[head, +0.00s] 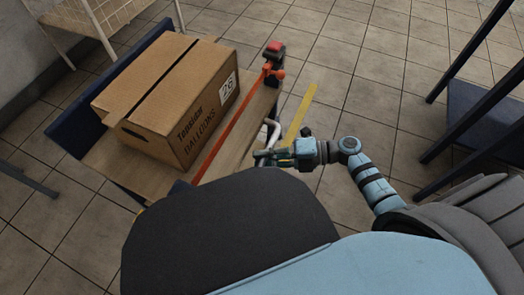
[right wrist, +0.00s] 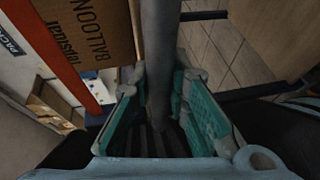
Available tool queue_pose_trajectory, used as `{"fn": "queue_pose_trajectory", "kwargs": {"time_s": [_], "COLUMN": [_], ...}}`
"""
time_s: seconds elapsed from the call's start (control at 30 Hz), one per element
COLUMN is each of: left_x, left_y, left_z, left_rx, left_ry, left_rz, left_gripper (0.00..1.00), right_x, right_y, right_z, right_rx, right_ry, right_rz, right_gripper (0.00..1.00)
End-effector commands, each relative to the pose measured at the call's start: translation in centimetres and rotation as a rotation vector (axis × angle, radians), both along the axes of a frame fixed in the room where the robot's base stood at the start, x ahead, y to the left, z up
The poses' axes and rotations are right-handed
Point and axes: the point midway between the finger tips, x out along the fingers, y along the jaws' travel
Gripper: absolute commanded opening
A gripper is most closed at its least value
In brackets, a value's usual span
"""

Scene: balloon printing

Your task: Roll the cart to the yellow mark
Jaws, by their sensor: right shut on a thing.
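The cart (head: 112,165) has a wooden deck and dark blue ends and stands at the left in the head view. A cardboard box marked as balloons (head: 160,105) sits on its deck; the box also shows in the right wrist view (right wrist: 92,35). The yellow mark (head: 299,114) is a strip on the floor, to the right of the cart and apart from it. My right gripper (head: 268,157) is shut on the cart's grey metal handle (head: 273,130). In the right wrist view the handle bar (right wrist: 158,55) runs between the green fingers. My left gripper is out of view.
An orange bar (head: 232,126) runs along the cart, with a red-topped device (head: 274,52) at its far end. A pale wire rack (head: 88,18) stands at the upper left. Dark table or shelf legs (head: 466,57) stand at the right. Tiled floor around the yellow strip is clear.

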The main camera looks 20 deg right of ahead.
Motion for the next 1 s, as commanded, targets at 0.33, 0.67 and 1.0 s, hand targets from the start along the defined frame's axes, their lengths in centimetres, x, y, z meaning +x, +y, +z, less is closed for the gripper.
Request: {"fn": "queue_pose_trajectory", "kwargs": {"time_s": [0.33, 0.67, 1.0], "left_x": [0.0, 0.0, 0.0], "left_y": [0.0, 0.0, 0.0], "left_z": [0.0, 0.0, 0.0], "left_rx": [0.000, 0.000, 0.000], "left_ry": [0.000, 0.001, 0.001], "left_rz": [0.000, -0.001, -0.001], "left_gripper": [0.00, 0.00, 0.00], "right_x": [-0.1, -0.2, -3.5], "right_y": [-0.1, -0.5, -8.0], "right_z": [-0.1, -0.1, 1.4], "right_rx": [-0.004, -0.003, -0.009], "right_ry": [0.005, 0.004, 0.007], "right_rz": [0.002, 0.003, 0.001], "right_gripper": [0.36, 0.36, 0.36]}}
